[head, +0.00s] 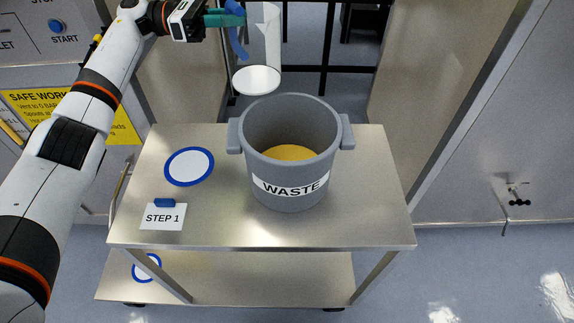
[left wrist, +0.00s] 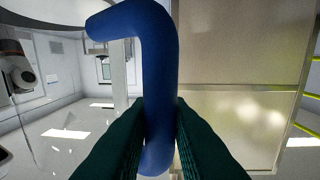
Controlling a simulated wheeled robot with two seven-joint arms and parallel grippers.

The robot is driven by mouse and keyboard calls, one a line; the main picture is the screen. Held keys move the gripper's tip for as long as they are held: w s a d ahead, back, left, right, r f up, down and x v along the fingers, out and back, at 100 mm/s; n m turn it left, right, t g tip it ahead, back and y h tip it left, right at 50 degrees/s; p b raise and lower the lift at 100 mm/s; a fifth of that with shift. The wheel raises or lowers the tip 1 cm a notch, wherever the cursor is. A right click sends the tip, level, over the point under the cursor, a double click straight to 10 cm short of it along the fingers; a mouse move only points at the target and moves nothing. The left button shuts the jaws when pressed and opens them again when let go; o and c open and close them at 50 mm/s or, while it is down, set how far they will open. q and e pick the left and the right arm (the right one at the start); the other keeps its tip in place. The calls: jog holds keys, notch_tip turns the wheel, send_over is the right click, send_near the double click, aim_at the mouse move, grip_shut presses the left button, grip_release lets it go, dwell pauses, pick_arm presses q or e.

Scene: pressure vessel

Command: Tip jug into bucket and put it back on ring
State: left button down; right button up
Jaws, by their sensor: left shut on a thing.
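My left gripper (head: 228,18) is shut on the blue handle (head: 237,42) of the jug, up at the top of the head view. The handle (left wrist: 155,75) also shows between the teal fingers (left wrist: 158,130) in the left wrist view. The jug (head: 257,80) is pale and partly see-through, held in the air behind the bucket; its upper part is cut off by the frame, and I cannot tell its exact tilt. The grey bucket (head: 290,180) marked WASTE stands on the cart with yellow-brown contents (head: 290,153). The blue ring (head: 189,166) with a white middle lies empty left of it.
A STEP 1 card (head: 163,216) stands at the front left. Another blue ring (head: 147,267) lies on the lower shelf. A control panel with a START button (head: 57,27) is at the left.

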pick_arm(q)
jog(key=shift+a+f, duration=0.3)
jog(key=shift+a, duration=0.05)
jog(key=shift+d, duration=0.25)
jog(key=shift+a+r, duration=0.15)
jog(key=shift+r, duration=1.2)
